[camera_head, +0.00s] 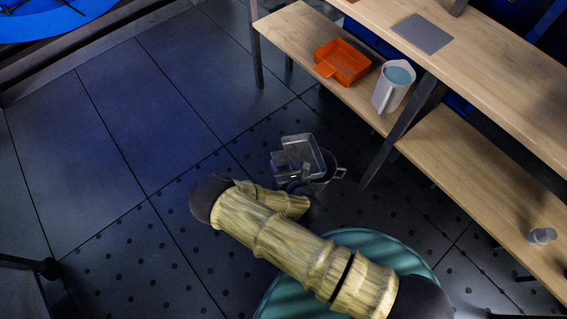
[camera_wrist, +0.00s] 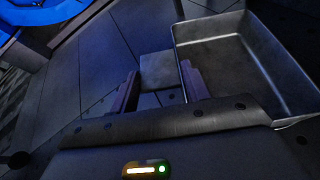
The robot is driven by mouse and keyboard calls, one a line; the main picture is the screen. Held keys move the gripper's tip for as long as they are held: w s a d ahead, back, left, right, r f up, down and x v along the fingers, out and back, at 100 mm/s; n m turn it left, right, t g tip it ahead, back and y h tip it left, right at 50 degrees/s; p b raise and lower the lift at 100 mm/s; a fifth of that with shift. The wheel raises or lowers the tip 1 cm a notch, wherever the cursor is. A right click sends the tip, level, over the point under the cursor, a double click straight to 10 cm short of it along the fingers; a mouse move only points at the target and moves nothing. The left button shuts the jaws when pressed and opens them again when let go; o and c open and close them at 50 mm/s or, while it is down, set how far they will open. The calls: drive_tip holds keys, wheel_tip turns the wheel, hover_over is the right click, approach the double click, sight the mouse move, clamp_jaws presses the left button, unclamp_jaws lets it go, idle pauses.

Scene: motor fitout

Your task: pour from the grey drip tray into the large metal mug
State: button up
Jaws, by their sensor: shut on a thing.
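The grey drip tray (camera_head: 320,151) is held up in the middle of the head view, tilted towards the camera. It also shows at the right of the wrist view (camera_wrist: 240,62), where its visible inside looks bare. My gripper (camera_head: 291,168) is shut on the tray's flat grey tab, which shows between the fingers in the wrist view (camera_wrist: 158,72). A metal mug with a side handle (camera_head: 341,173) stands just behind and below the tray in the head view. The tray and gripper hide most of the mug, and I cannot tell whether they touch it.
A wooden bench on the right has a lower shelf (camera_head: 284,27) with an orange tray (camera_head: 343,60) and a pale jug (camera_head: 389,95) holding bluish contents. The dark floor (camera_head: 110,130) on the left is clear.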

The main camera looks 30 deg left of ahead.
drive_tip(key=shift+s+a+f+n+b, duration=0.15)
drive_tip(key=shift+f+n+b, duration=0.25)
drive_tip(key=shift+f+b, duration=0.15)
drive_tip(key=shift+f+n+t+h+b, duration=0.25)
drive_tip(key=shift+n+t+h+b, duration=0.05)
drive_tip(key=shift+n+b, duration=0.1)
drive_tip(key=shift+r, duration=0.1)
wheel_tip(320, 180, up, 10)
drive_tip(key=p, duration=0.9)
